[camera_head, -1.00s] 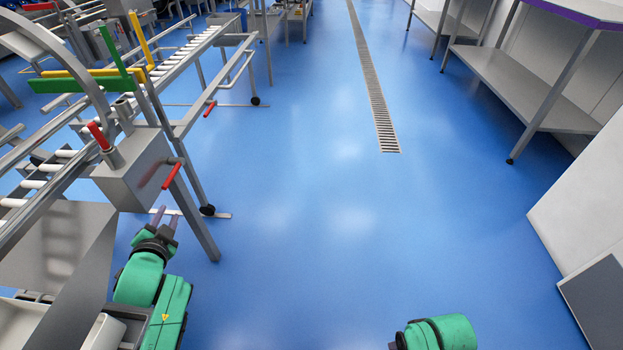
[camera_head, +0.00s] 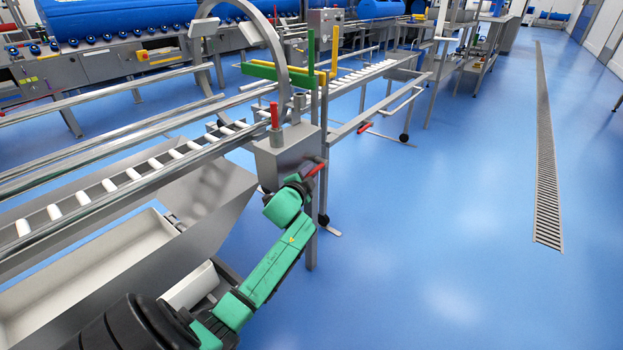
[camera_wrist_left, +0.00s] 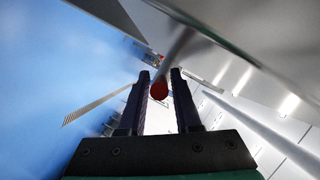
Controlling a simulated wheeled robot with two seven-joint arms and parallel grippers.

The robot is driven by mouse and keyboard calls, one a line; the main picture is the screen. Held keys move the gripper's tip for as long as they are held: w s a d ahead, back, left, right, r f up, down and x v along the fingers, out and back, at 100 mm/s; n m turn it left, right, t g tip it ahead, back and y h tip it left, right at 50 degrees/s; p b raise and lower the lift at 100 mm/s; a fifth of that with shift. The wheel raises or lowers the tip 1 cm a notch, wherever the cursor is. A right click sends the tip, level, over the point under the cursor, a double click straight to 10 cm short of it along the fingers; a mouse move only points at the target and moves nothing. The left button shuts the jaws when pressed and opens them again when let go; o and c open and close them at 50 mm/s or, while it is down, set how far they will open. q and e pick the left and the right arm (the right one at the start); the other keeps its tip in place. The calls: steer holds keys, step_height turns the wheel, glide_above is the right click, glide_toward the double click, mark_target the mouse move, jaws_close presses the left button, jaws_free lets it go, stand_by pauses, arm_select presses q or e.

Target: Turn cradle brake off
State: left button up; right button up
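A grey steel box (camera_head: 285,150) on the cradle frame carries an upright red-gripped handle (camera_head: 275,115) on top and a lower red-gripped lever (camera_head: 318,168) on its right side. I cannot tell from a label which is the brake. My left gripper (camera_head: 307,178) is at the lower lever, its fingers partly hidden in the head view. In the left wrist view, my left gripper (camera_wrist_left: 162,92) is open, with the lever's red end (camera_wrist_left: 158,89) between its two fingers. No clear grip on it shows. My right gripper is out of view.
A roller rail (camera_head: 130,174) and a steel trough (camera_head: 215,195) stand left of the box. A curved steel hoop (camera_head: 282,50) and a green bar (camera_head: 275,72) rise behind it. Another red handle (camera_head: 364,127) is farther along. Blue floor (camera_head: 430,230) to the right is clear.

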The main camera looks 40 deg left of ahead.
arm_select(q)
steer(key=shift+w, duration=0.2)
jaws_close()
steer(key=shift+f, duration=0.1)
stand_by(1.2)
